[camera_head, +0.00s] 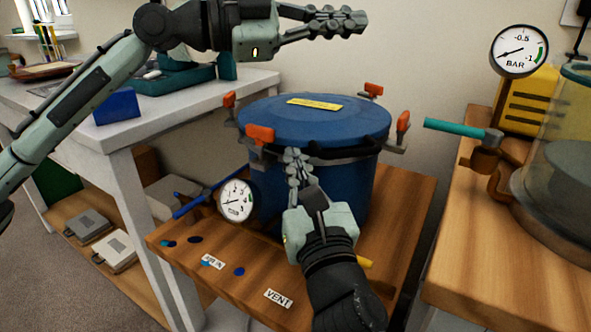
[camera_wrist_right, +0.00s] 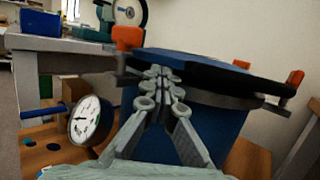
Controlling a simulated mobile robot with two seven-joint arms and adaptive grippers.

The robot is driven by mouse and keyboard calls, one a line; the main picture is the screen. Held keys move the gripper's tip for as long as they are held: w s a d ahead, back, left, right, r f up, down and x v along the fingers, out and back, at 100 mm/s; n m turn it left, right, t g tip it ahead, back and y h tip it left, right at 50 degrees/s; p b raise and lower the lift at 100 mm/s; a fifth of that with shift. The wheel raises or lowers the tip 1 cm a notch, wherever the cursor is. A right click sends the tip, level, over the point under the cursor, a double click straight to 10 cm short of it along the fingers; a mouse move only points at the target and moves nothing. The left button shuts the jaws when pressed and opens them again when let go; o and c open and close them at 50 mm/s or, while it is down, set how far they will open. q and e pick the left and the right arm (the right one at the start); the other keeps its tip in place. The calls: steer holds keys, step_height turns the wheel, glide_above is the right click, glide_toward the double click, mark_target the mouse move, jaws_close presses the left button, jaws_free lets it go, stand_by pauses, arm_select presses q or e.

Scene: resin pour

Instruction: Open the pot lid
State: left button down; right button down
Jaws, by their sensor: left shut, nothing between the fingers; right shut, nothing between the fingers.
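The blue pot (camera_head: 343,190) stands on a wooden stand, with its blue lid (camera_head: 300,120) lying on top. A yellow label (camera_head: 314,103) is on the lid. Orange clamp handles (camera_head: 260,134) stand around the rim; another is at the right (camera_head: 403,121). My right gripper (camera_head: 294,154) is shut and empty at the near side of the pot, just below the rim; in the right wrist view its fingertips (camera_wrist_right: 160,72) overlap the rim, and contact is unclear. My left gripper (camera_head: 355,21) is shut and empty, above and behind the lid in the picture.
A pressure gauge (camera_head: 236,200) and blue valve handle (camera_head: 192,207) are left of the pot. A clear chamber (camera_head: 565,170) with a teal-handled valve (camera_head: 455,128) stands on the right table. A white bench (camera_head: 150,122) is at left. The stand's front is mostly clear.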

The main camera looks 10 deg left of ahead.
arm_select(q)
steer(key=c, duration=1.6)
jaws_free()
